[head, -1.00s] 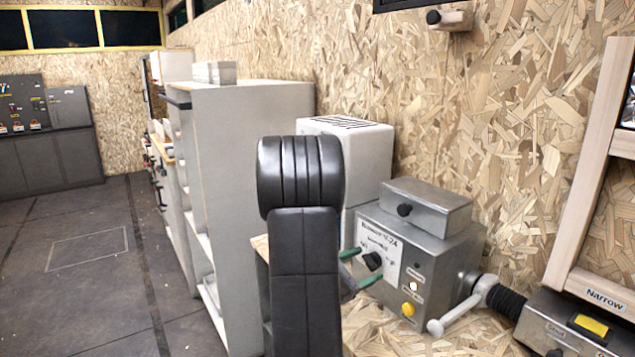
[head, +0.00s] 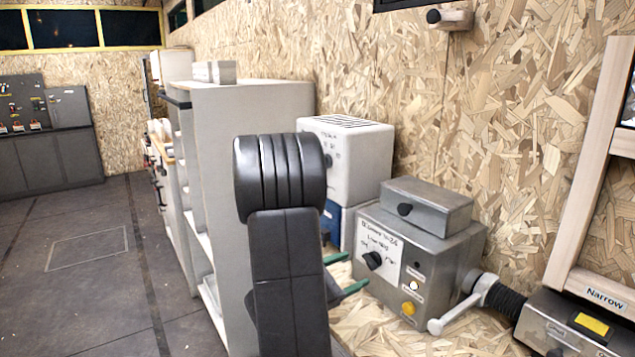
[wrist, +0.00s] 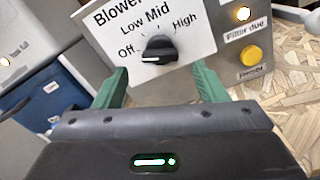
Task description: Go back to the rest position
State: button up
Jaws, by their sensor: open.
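My gripper (head: 345,274) shows in the head view partly behind my dark arm, its green fingers apart in front of the grey blower box (head: 455,262). In the wrist view my gripper (wrist: 160,88) is open and empty, with a green finger on each side. The black blower knob (wrist: 158,50) stands beyond the fingers, apart from them, on a white label reading Off, Low, Mid, High. Its pale mark points left, toward Off. The knob (head: 373,260) also shows in the head view, to the right of the fingers.
A yellow button (head: 408,309) and a lit white lamp (head: 413,286) sit on the box front. A metal lever (head: 452,314) sticks out at its right. A white unit (head: 350,160) and grey shelving (head: 250,130) stand left of the box. The floor (head: 80,290) at left is clear.

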aim_at(366, 263)
jog(key=v, duration=0.9)
jog(key=x, duration=1.3)
jog(key=shift+w+d, duration=0.1)
jog(key=shift+d, duration=0.25)
jog(key=shift+w+d, duration=0.15)
jog(key=shift+w, duration=0.05)
jog(key=m, duration=0.4)
jog(key=m+p, duration=0.1)
jog(key=m, duration=0.4)
jog(key=shift+r, duration=0.1)
jog(key=shift+s+a, duration=0.35)
jog(key=shift+a, duration=0.25)
